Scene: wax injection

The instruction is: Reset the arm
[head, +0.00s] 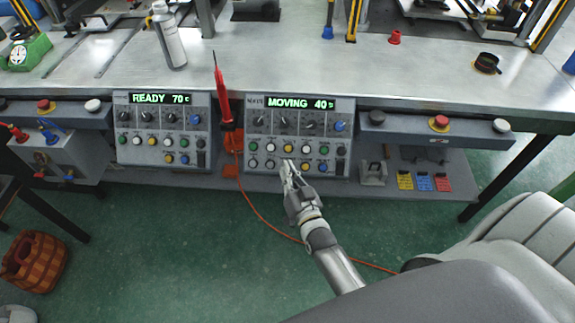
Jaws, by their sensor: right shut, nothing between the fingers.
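My right gripper (289,172) is shut and empty. Its fingertips are just in front of the lower button row of the right control panel (262,119), whose display reads "MOVING 40". I cannot tell whether the tips touch a button. The right arm reaches up from the lower right. The left control panel (123,127) reads "READY 70". My left gripper is not in view.
A red soldering-type tool (222,97) stands upright between the panels, with an orange cable running to the floor. Red, blue and yellow tags (425,182) lie on the lower shelf.

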